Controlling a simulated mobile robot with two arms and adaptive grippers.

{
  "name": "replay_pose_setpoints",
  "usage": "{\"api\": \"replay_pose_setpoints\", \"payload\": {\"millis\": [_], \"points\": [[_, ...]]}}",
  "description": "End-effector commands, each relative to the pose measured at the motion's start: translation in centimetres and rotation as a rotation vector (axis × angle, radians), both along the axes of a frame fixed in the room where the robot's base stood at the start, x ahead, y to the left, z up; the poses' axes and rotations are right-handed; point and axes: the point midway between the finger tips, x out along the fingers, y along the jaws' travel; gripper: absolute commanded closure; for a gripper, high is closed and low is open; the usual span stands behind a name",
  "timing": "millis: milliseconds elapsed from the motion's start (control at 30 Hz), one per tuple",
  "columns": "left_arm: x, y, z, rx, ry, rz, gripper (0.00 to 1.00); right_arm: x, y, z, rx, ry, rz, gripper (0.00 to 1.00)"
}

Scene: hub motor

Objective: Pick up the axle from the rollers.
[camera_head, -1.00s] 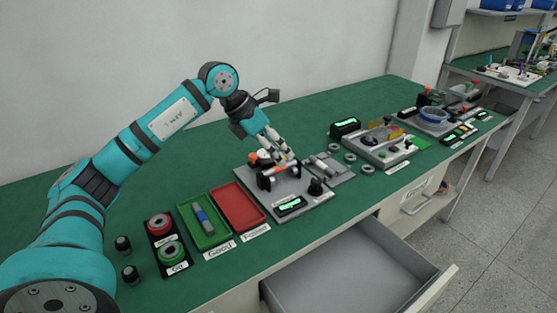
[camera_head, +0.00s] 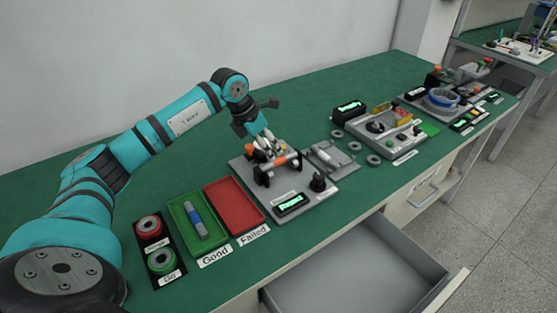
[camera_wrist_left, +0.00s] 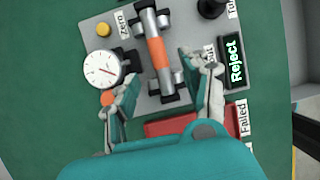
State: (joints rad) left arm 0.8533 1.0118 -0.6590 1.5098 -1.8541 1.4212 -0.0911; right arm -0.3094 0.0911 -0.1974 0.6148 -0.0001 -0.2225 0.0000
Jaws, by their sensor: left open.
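The axle (camera_wrist_left: 157,52) is a silver shaft with an orange middle band. It lies across the rollers (camera_wrist_left: 165,82) of a grey test station; its orange band also shows in the head view (camera_head: 279,162). My left gripper (camera_head: 267,147) is over the station, close above the axle. In the wrist view the left gripper (camera_wrist_left: 160,67) is open, with one finger on each side of the axle and a gap to it. Whether the fingertips are level with the axle I cannot tell. My right gripper is not in view.
A dial gauge (camera_wrist_left: 103,69) stands beside the axle, near one finger. The station display (camera_wrist_left: 236,61) reads "Reject". A red Failed tray (camera_head: 235,207) is empty; a green Good tray (camera_head: 212,235) holds a blue-banded axle (camera_head: 194,218). A drawer (camera_head: 350,265) is open in front.

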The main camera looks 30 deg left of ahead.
Motion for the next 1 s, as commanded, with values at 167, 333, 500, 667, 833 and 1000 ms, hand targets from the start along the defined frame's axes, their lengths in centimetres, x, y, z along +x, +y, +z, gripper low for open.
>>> {"api": "replay_pose_setpoints", "payload": {"millis": [167,333,500,667,833,1000], "points": [[0.4,-0.3,-1.0,-0.002,0.003,-0.001,0.52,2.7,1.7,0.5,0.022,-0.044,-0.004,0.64],[1.3,-0.8,-3.3,-0.003,0.004,-0.001,0.52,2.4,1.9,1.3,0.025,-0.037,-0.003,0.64],[1.9,-1.0,-5.0,-0.001,0.001,0.001,0.52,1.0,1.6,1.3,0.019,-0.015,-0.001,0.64],[2.0,-1.0,-5.3,0.0,0.0,0.0,0.52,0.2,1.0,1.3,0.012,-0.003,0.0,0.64],[2.0,-1.0,-5.3,0.0,0.0,0.0,0.63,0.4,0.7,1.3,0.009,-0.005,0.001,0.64],[2.0,-1.0,-5.2,0.0,0.0,0.0,0.85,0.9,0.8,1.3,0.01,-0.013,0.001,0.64]]}}
